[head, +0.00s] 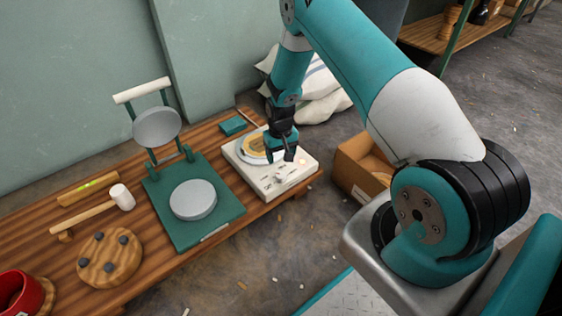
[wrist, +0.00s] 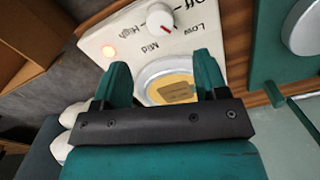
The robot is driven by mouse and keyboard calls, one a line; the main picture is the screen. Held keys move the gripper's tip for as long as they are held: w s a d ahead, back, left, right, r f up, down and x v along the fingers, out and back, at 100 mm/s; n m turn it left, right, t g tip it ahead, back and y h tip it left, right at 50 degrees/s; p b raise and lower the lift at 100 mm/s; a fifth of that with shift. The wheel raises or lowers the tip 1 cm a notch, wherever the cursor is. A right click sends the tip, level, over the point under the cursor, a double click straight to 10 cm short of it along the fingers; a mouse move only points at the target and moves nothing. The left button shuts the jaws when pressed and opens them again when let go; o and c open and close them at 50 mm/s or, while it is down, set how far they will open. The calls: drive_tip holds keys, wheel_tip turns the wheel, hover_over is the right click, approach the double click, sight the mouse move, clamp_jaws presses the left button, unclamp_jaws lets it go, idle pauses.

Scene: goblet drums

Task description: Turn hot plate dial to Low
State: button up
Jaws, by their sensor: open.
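The hot plate (head: 262,183) is a white box at the right end of the wooden bench. Its white dial (wrist: 160,17) shows near the top of the wrist view, ringed by Off, High, Mid and Low. The dial's red mark points down and right, toward the side between Mid and Low; the exact setting is hard to tell. My gripper (head: 281,154) is open above the hot plate. In the wrist view its fingers (wrist: 164,72) are apart and empty, with the dial beyond them, not touched.
A round plate with a yellowish disc and brown label (wrist: 178,92) sits on the hot plate. A green press (head: 210,226) with a grey disc stands to the left. A mallet (head: 121,196) lies farther left. A cardboard box (head: 356,168) and white sacks (head: 322,92) are beyond the bench.

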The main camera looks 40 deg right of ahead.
wheel_tip(320, 180, up, 8)
drive_tip(key=p, duration=0.2)
drive_tip(key=shift+f, duration=0.2)
drive_tip(key=s+a+r+n+y, duration=0.15)
drive_tip(key=s+a+r, duration=0.25)
drive_tip(key=a+r, duration=0.6)
drive_tip(key=s+a+r+n+y, duration=0.1)
drive_tip(key=s+a+r+n, duration=0.25)
drive_tip(key=a+r, duration=0.65)
drive_tip(key=s+a+r+n+y+p, duration=0.1)
drive_tip(key=s+a+r+n, duration=0.1)
drive_tip(key=s+r, duration=0.7)
drive_tip(key=s+a+r+n+y, duration=0.1)
drive_tip(key=s+a+r+n, duration=0.3)
drive_tip(key=s, duration=0.8)
wheel_tip(320, 180, up, 38)
drive_tip(key=d+m+p, duration=0.1)
drive_tip(key=d+p, duration=0.1)
drive_tip(key=p, duration=3.5)
drive_tip(key=shift+w+f, duration=0.15)
drive_tip(key=shift+f, duration=0.1)
